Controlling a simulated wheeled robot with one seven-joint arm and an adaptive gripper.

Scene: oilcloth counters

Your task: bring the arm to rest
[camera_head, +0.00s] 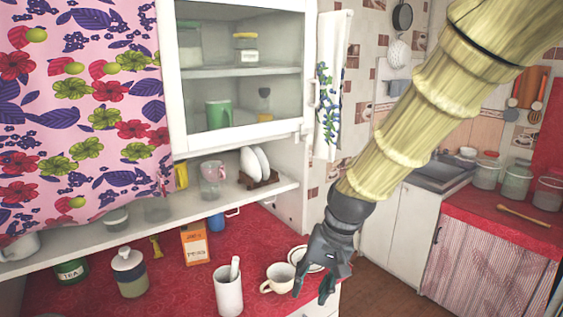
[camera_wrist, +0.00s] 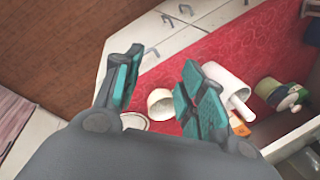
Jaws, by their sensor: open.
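My gripper (camera_head: 312,285) is at the end of my arm, which comes down from the upper right in the head view. It hangs by the right end of the red counter, in front of a white saucer and just right of a cream cup (camera_head: 277,279). In the wrist view my gripper (camera_wrist: 160,88) has its two teal-padded fingers spread apart with nothing between them. The cream cup (camera_wrist: 161,102) shows beyond the fingers there. Whether a finger touches the cup or saucer I cannot tell.
A white mug (camera_head: 229,293), an orange box (camera_head: 194,243) and a lidded jar (camera_head: 130,273) stand on the red counter (camera_head: 95,297). A shelf (camera_head: 120,231) and glass cabinet (camera_head: 240,80) are above. Brown floor (camera_head: 380,290) lies open to the right, before the sink counter.

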